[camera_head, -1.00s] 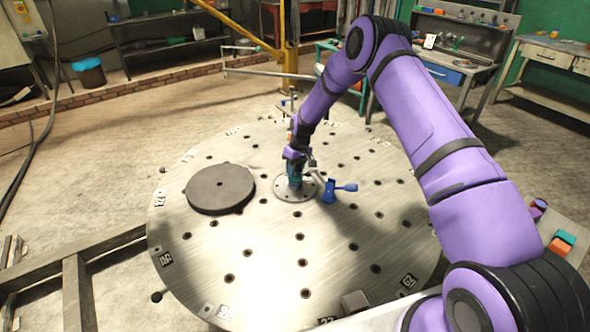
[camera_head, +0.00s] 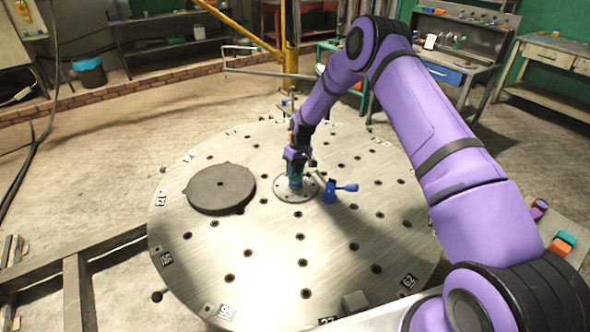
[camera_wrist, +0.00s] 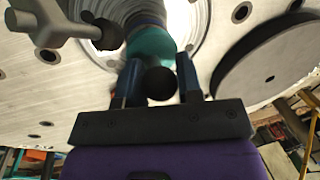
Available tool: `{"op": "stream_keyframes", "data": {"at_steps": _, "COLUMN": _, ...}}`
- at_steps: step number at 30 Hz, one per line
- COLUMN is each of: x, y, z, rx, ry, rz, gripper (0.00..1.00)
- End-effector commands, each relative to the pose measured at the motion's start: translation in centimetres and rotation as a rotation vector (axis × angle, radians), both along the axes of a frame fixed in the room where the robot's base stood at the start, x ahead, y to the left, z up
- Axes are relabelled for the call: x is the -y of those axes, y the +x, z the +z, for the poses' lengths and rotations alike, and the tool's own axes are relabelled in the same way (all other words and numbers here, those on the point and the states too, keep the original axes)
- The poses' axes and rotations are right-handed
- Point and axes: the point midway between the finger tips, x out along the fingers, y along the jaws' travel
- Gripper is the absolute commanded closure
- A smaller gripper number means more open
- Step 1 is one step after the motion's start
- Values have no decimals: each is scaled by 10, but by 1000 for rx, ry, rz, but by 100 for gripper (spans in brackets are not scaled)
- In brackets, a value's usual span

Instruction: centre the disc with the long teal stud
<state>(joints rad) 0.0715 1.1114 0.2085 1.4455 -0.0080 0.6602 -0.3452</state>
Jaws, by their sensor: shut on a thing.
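The dark grey disc (camera_head: 221,188) lies flat on the left part of the round metal table (camera_head: 250,245), apart from the centre. It also shows at the right of the wrist view (camera_wrist: 268,78). The teal stud (camera_head: 295,182) stands upright at the ring-shaped centre plate (camera_head: 283,196). In the wrist view the teal stud (camera_wrist: 152,46) is at the fingertips, with a dark round end between the fingers. My gripper (camera_head: 295,169) is shut on the stud, and its fingers also show in the wrist view (camera_wrist: 158,75). The stud's lower end is hard to make out.
A blue clamp with a side handle (camera_head: 330,192) stands just right of the stud. Several holes dot the table. The front of the table is mostly clear.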

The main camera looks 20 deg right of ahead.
Motion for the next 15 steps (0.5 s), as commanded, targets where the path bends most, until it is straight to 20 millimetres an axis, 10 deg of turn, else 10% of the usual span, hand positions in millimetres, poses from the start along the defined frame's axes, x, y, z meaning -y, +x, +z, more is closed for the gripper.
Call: {"op": "stream_keyframes", "data": {"at_steps": 15, "x": 0, "y": 0, "z": -5, "rx": 0, "ry": 0, "rz": 0, "gripper": 92}}
